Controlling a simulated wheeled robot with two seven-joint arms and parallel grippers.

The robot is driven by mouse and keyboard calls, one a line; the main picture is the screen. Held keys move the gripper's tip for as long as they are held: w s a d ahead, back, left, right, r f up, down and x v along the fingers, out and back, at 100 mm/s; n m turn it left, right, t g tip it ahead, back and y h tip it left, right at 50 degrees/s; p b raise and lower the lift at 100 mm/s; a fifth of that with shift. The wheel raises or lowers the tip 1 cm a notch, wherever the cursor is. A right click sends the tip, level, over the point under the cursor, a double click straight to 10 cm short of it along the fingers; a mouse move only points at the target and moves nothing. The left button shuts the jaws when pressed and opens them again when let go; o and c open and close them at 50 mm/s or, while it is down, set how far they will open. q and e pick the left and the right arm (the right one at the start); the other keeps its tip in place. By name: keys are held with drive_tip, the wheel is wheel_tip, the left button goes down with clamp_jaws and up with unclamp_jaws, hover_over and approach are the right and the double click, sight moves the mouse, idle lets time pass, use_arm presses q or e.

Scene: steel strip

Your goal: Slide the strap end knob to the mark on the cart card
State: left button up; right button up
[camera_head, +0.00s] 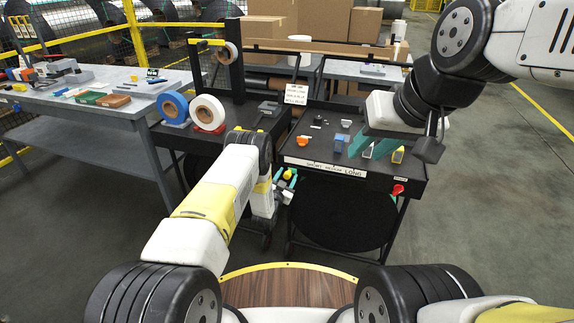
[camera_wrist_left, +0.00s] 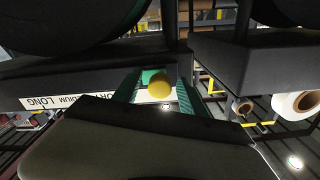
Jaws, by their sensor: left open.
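The cart card (camera_head: 325,168), a white strip reading SHORT, MEDIUM, LONG, runs along the black cart's front edge; it shows upside down in the left wrist view (camera_wrist_left: 70,100). A round yellow knob (camera_wrist_left: 160,86) shows between my left gripper's teal fingers (camera_wrist_left: 158,98), with a green piece behind it. The fingers stand apart on either side of it; contact is not clear. In the head view my left gripper (camera_head: 286,181) is low at the card's left, SHORT end. My right gripper (camera_head: 374,148) is over the cart top's right side, its teal fingers apart.
A red knob (camera_head: 398,189) sits at the cart's right corner. Tape rolls (camera_head: 207,112) stand to the left. A grey workbench (camera_head: 125,108) is further left.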

use_arm(q)
clamp_jaws()
idle(1.4)
